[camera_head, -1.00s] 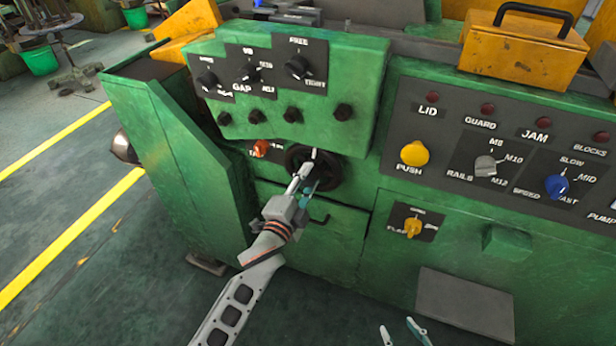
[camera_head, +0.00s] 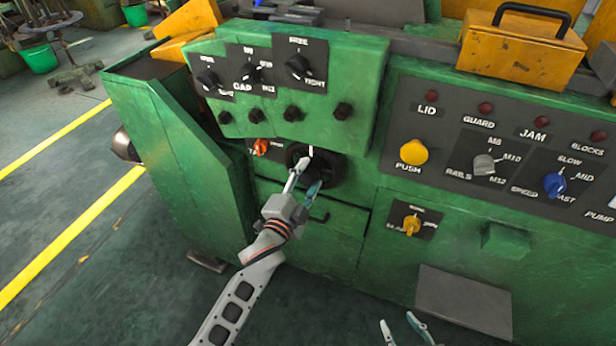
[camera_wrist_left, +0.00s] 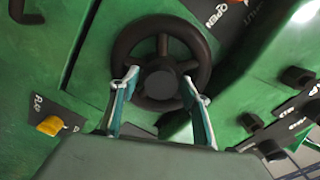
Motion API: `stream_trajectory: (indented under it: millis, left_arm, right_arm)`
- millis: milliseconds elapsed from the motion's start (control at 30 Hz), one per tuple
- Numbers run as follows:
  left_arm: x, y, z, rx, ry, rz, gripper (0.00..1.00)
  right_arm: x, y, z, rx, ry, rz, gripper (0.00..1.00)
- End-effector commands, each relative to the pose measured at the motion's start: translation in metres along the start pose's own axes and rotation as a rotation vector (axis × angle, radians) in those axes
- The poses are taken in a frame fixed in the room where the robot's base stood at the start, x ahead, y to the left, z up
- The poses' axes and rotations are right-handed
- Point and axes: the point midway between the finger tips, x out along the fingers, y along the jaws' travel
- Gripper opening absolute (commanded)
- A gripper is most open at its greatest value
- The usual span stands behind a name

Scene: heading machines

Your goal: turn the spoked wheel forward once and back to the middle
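The dark spoked wheel (camera_head: 335,171) is on the green machine's front, below the raised dial panel. A pale mark shows near its top. In the left wrist view the wheel's rim (camera_wrist_left: 160,24), spokes and hub are in plain sight. My left gripper (camera_head: 304,174) is in front of the wheel with its fingers apart and nothing between them. In the wrist view its fingertips (camera_wrist_left: 160,83) appear on either side of the hub, overlapping the wheel; I cannot tell whether they touch it. My right gripper (camera_head: 398,320) is open and empty at the bottom edge.
An orange knob (camera_head: 261,147) is just left of the wheel. The dial panel (camera_head: 362,90) juts out above it. A yellow flap knob (camera_head: 411,225) and a green block (camera_head: 505,241) are to the right. Open floor (camera_head: 90,270) is at left.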

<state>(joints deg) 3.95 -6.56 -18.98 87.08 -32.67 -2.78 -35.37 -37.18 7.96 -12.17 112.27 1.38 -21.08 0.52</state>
Motion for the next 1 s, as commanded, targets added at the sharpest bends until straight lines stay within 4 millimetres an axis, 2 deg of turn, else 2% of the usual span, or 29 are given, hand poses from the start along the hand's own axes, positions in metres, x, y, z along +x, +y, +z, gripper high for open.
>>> stream_trajectory:
  millis: [233,367,800,1000]
  left_arm:
    - [-0.001,-0.001,0.0,0.001,-0.001,-0.001,0.47]
    - [-0.011,0.001,0.001,0.001,-0.001,0.001,0.47]
    - [-0.094,0.001,0.001,0.001,-0.001,0.002,0.47]
    - [-0.115,0.0,0.0,-0.001,-0.001,0.001,0.47]
  right_arm:
    - [0.0,0.002,0.0,-0.006,0.0,0.002,0.4]
    - [0.0,0.002,-0.001,-0.004,0.002,0.001,0.4]
    - [0.0,0.001,-0.002,-0.001,0.003,0.0,0.4]
    - [0.0,0.001,-0.002,-0.001,0.003,0.0,0.4]
